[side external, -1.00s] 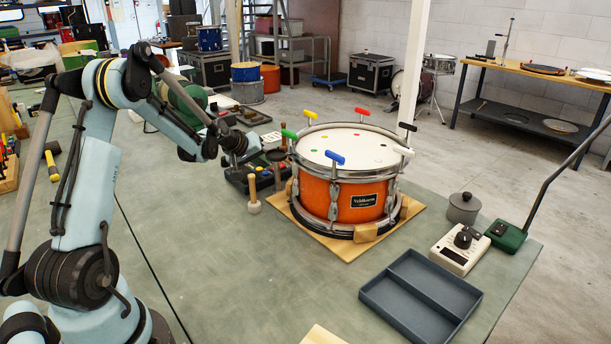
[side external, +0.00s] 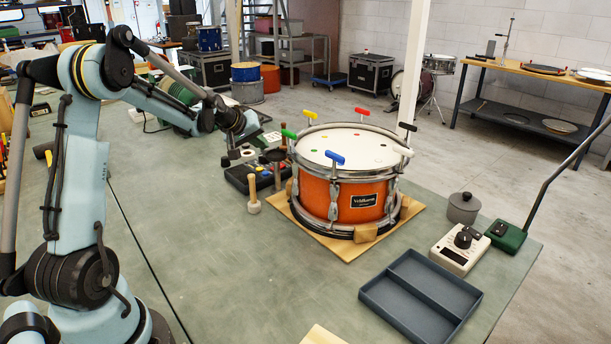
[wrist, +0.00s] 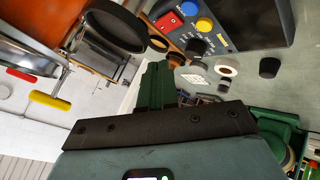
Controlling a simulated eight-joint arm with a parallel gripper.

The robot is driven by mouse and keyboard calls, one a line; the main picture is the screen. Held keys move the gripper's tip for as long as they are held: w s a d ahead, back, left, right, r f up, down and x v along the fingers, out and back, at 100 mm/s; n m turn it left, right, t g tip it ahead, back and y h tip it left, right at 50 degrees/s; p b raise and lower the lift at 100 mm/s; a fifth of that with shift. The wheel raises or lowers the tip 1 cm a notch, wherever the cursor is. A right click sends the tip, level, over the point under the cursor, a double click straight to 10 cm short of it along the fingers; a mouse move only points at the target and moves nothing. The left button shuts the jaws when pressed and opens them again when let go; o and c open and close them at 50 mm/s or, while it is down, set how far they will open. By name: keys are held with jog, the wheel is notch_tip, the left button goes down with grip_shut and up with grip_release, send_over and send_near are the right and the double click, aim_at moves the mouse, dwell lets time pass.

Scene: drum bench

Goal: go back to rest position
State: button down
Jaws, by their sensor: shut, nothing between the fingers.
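My gripper (side external: 252,133) is raised behind and left of the orange drum (side external: 343,195) in the side view. In the wrist view its green fingers (wrist: 156,82) are together, with nothing held between them. The drum stands on a wooden board (side external: 345,248) with coloured T-handled keys around its rim, including a blue key (side external: 334,158), a red key (side external: 362,112) and a yellow key (side external: 309,114). The wrist view shows part of the drum's orange shell (wrist: 45,20) at upper left, apart from the fingers.
A dark device (side external: 238,178) with coloured buttons lies below my gripper. A wooden mallet (side external: 253,195) stands left of the drum. A grey divided tray (side external: 372,294), a dial box (side external: 460,250) and a lidded grey pot (side external: 463,208) are at right.

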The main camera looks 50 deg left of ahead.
jog(key=s+d+r+m+g+h, duration=0.1)
jog(key=s+d+r+m, duration=0.15)
jog(key=d, duration=0.45)
jog(key=s+d+r+m, duration=0.1)
jog(key=s+d, duration=0.3)
jog(key=d, duration=0.3)
jog(key=s+d+r+m+g+h, duration=0.1)
jog(key=s+d+m, duration=0.15)
jog(key=d, duration=0.45)
jog(key=s+d+f+m, duration=0.1)
jog(key=s+d+m, duration=0.4)
jog(key=s+d, duration=0.4)
jog(key=shift+s+d+f, duration=0.2)
jog(key=shift+d+f, duration=0.05)
jog(key=shift+d, duration=0.3)
